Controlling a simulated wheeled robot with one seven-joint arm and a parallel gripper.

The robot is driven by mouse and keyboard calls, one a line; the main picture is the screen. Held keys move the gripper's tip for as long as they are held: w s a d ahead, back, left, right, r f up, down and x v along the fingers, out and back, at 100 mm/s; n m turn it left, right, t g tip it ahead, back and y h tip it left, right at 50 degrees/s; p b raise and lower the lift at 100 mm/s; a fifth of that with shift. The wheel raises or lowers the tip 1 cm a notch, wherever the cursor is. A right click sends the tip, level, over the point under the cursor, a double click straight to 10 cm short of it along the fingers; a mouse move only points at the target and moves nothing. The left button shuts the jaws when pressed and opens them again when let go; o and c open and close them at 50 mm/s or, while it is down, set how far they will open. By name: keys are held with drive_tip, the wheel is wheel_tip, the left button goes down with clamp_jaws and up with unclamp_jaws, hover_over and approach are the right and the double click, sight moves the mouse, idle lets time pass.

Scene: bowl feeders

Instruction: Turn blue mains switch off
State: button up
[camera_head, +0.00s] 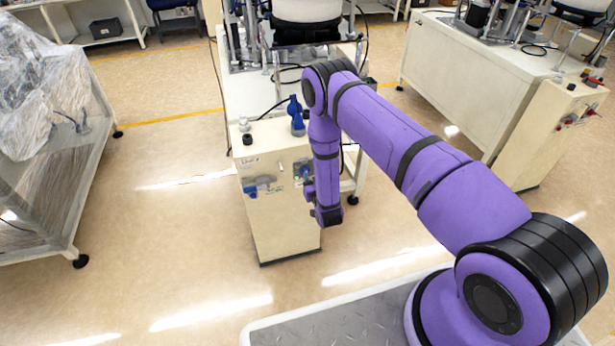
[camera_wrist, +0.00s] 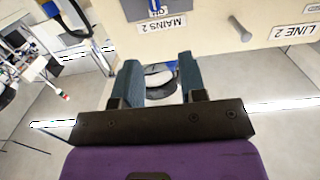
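The blue mains switch (camera_wrist: 154,6) is partly cut off by the top edge of the wrist view. It sits on a grey plate beside a "MAINS 2" label (camera_wrist: 162,24) on the cream cabinet panel. In the head view a blue switch (camera_head: 303,170) shows on the right of the cabinet front, partly hidden by my arm. My gripper (camera_wrist: 159,72) is open and empty, its two teal fingers apart. The fingertips lie just below the label in the wrist picture; whether they touch the panel cannot be told. In the head view my gripper (camera_head: 309,191) is small, close to the cabinet.
The cream cabinet (camera_head: 279,222) also carries a grey knob (camera_wrist: 241,27), a "LINE 2" label (camera_wrist: 293,32) and another blue fitting (camera_head: 259,189). A blue valve (camera_head: 296,111) stands on top. A plastic-covered bench (camera_head: 48,150) is at left. The floor between is clear.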

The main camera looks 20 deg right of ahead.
drive_tip(key=s+f, duration=0.4)
drive_tip(key=w, duration=1)
drive_tip(key=shift+w+t, duration=0.3)
clamp_jaws()
